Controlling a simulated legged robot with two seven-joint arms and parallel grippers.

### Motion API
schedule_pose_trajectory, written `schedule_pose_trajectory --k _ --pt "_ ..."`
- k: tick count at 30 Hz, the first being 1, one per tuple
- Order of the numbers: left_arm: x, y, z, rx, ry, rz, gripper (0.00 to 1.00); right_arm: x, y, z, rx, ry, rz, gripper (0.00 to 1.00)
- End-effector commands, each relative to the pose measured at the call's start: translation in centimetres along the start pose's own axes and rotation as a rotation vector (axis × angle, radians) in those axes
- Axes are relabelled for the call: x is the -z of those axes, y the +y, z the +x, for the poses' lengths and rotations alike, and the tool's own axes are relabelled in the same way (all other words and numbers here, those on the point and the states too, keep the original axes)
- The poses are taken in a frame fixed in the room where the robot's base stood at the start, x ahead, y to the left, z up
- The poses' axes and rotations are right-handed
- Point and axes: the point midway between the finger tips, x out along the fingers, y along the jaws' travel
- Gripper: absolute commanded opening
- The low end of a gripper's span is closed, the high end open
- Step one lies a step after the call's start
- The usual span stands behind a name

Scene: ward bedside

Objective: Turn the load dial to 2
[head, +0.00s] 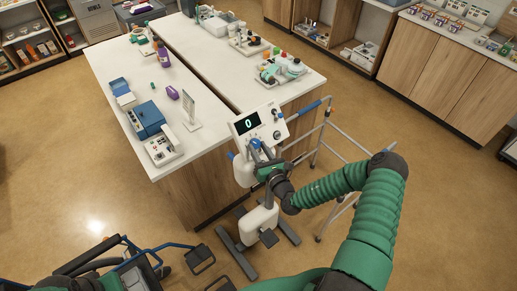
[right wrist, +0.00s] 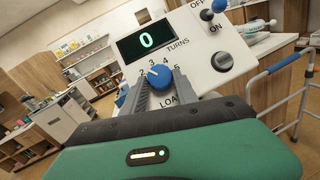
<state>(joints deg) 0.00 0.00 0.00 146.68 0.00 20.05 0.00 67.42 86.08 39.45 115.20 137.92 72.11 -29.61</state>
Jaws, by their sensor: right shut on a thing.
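The load dial (right wrist: 160,77) is a blue knob on a white console panel (right wrist: 195,45), with the numbers 2 to 5 visible around it and "LOAD" below. A white mark on the knob points up and left, towards the 2 and 3; I cannot tell exactly which. My right gripper (right wrist: 164,92) is shut on the dial, one finger on each side, partly hiding the scale's lower left. In the head view the dial (head: 255,143) sits below the display, with my right gripper (head: 260,158) against it. My left gripper is not in view.
The display (right wrist: 146,41) reads 0, labelled "TURNS". A walker frame (head: 330,150) stands close right of the console. A white-topped counter (head: 205,70) is behind it.

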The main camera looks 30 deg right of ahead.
Motion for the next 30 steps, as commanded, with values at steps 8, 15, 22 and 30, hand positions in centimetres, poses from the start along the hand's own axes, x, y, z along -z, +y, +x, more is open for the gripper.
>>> schedule_pose_trajectory --k 8,15,22,30 --pt "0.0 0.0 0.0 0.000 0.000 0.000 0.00 -0.4 -0.1 0.1 0.002 -0.011 -0.003 0.56" --pt "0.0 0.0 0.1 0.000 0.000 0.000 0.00 -0.2 -0.1 -0.1 0.001 -0.007 -0.002 0.56" --pt "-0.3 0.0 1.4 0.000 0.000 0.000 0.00 0.2 -0.2 -4.3 0.003 -0.004 -0.001 0.56" --pt "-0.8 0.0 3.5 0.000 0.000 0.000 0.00 0.4 -0.4 -12.2 0.005 -0.004 0.000 0.56"
